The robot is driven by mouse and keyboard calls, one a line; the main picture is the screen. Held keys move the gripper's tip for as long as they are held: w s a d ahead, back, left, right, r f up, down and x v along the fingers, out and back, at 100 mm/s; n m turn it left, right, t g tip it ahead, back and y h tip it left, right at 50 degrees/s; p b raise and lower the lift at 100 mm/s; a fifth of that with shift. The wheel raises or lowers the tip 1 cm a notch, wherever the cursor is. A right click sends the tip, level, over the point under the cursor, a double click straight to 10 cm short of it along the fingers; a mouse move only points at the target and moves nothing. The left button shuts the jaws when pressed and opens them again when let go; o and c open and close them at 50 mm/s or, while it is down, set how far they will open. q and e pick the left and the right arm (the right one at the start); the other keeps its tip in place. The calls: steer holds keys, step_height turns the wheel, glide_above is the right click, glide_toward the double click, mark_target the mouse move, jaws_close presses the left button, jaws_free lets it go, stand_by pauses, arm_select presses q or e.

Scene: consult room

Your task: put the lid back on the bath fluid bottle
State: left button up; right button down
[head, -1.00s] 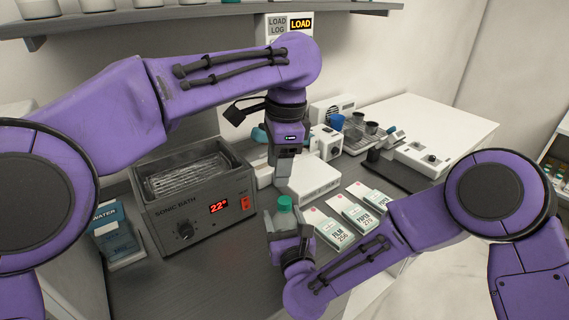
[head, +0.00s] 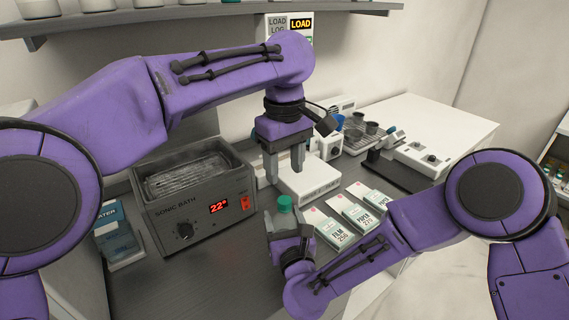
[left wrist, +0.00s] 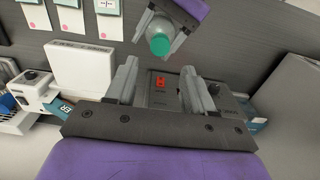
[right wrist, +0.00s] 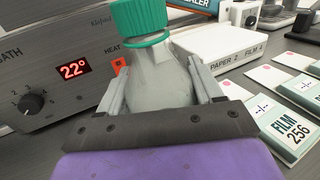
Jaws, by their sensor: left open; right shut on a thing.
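The bath fluid bottle (right wrist: 160,82) is a pale, translucent flask, upright in my right gripper (head: 288,226), which is shut on its body. The ribbed teal lid (right wrist: 141,22) sits on top of its neck; I cannot tell whether it is tightened. The lid also shows in the head view (head: 285,203) and the left wrist view (left wrist: 159,44). My left gripper (head: 284,176) is open and empty, pointing down, above and behind the bottle. In the left wrist view the lid lies beyond the gap between its fingers (left wrist: 160,68), apart from them.
The sonic bath (head: 195,205), reading 22°, stands left of the bottle. A white box (head: 312,181) stands behind it and film and paper packs (head: 337,232) lie to its right. A water pack (head: 117,235) is at the left. Bench in front of the bath is clear.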

mark_target(284, 200)
arm_select(q)
step_height(284, 200, down, 8)
stand_by(0.5)
